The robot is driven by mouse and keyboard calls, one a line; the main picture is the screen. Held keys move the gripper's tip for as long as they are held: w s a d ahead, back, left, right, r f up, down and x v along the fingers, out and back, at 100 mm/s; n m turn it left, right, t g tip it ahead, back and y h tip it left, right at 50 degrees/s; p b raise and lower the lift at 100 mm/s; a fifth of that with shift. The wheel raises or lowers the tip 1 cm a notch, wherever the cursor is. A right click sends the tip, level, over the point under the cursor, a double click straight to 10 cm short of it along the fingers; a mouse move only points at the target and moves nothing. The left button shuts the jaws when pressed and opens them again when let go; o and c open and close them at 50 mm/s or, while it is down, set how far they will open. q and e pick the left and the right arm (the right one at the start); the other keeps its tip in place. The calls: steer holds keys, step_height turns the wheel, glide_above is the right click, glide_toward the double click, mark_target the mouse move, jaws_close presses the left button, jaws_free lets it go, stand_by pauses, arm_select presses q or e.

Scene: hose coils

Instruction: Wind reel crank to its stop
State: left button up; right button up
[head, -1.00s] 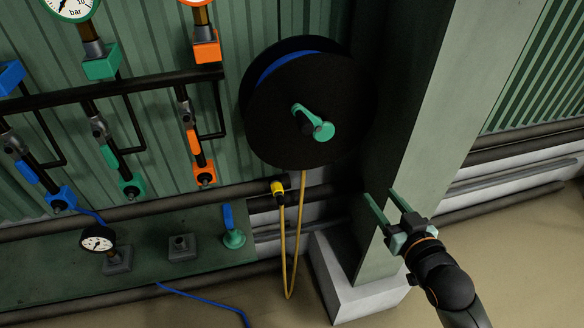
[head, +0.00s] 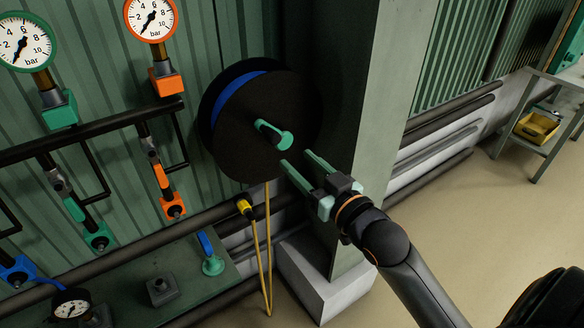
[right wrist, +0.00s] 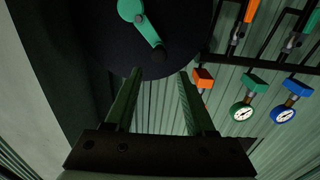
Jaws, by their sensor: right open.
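The hose reel (head: 240,150) is a black disc with a blue rim inside, mounted on the green wall beside a pillar. Its green crank (head: 274,134) sticks out from the middle of the disc, its knob end toward the lower right. The crank also shows at the top of the right wrist view (right wrist: 142,22). My right gripper (head: 296,158) is open and empty, its fingertips just below and to the right of the crank knob, apart from it. In the right wrist view the open fingers (right wrist: 160,74) point toward the reel's face. My left gripper is not in view.
A yellow hose (head: 256,255) hangs below the reel, with a yellow-black fitting (head: 244,207). The pillar (head: 375,110) stands right behind my right gripper. Gauges (head: 151,19) and valves line the left wall. A bench (head: 130,285) with a blue-handled valve (head: 210,252) sits lower left.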

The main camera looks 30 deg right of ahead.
mark_target(277, 141)
steer(key=shift+w+a, duration=0.15)
steer(key=shift+w, duration=2.05)
steer(key=shift+w+a, duration=0.1)
steer(key=shift+w, duration=2.05)
steer(key=shift+c, duration=0.2)
